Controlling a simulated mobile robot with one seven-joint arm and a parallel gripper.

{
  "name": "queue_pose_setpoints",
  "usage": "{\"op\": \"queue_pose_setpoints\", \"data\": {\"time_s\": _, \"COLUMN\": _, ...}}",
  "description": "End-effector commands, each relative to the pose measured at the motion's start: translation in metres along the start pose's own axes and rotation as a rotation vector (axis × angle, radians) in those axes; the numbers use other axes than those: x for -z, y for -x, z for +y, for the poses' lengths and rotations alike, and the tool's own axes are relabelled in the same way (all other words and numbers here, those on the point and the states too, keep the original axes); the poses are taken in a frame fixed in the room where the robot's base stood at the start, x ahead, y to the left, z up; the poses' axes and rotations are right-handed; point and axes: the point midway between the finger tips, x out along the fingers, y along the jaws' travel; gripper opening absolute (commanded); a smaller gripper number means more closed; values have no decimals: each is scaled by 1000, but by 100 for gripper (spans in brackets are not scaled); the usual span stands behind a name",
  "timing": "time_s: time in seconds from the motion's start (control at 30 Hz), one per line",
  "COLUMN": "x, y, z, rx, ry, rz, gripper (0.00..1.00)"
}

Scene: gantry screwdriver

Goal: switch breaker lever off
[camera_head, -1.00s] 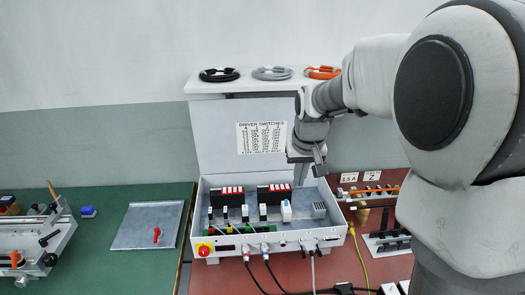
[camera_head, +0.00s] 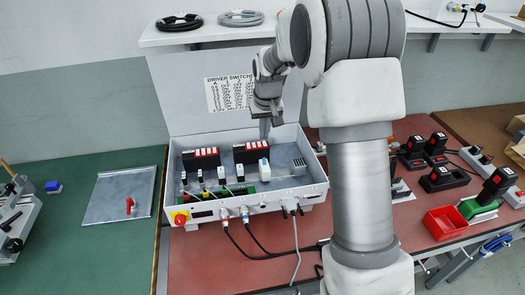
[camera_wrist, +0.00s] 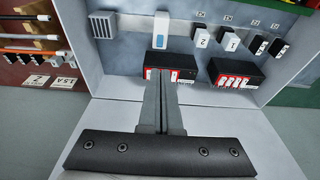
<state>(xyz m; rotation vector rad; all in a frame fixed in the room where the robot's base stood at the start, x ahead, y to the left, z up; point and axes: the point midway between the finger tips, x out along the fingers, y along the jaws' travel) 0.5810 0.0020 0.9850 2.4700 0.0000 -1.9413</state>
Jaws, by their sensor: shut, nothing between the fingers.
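An open grey control box (camera_head: 310,187) stands on the red bench top. In it, a white breaker-like module with a blue front (camera_head: 264,172) stands right of the small white modules. The same module shows at the top of the wrist view (camera_wrist: 160,28), with a pale piece (camera_wrist: 161,44) on its face; I cannot tell the lever's position. My gripper (camera_head: 264,134) is shut and empty, pointing down at the back of the box, above the right black block (camera_head: 252,153). In the wrist view my fingertips (camera_wrist: 161,78) overlap that block (camera_wrist: 171,74) and appear apart from the white module.
Another black block (camera_head: 201,158) and small white modules (camera_head: 221,174) stand left in the box. A red button (camera_head: 180,218) and cables are on its front. The raised lid (camera_head: 180,92) stands close behind my gripper. A grey vent block (camera_head: 299,166) is right.

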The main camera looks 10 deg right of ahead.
Motion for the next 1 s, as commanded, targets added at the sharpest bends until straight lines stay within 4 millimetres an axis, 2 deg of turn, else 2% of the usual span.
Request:
{"op": "queue_pose_setpoints", "data": {"time_s": 0.17, "x": -1, "y": -12, "z": 0, "rx": 0, "ry": 0, "rz": -3, "gripper": 0}}
{"op": "queue_pose_setpoints", "data": {"time_s": 0.6, "x": -1, "y": -86, "z": 0, "rx": 0, "ry": 0, "rz": -3, "gripper": 0}}
{"op": "queue_pose_setpoints", "data": {"time_s": 0.77, "x": 0, "y": -98, "z": 0, "rx": 1, "ry": 0, "rz": -1, "gripper": 0}}
{"op": "queue_pose_setpoints", "data": {"time_s": 1.0, "x": 0, "y": -100, "z": 0, "rx": 0, "ry": 0, "rz": 1, "gripper": 0}}
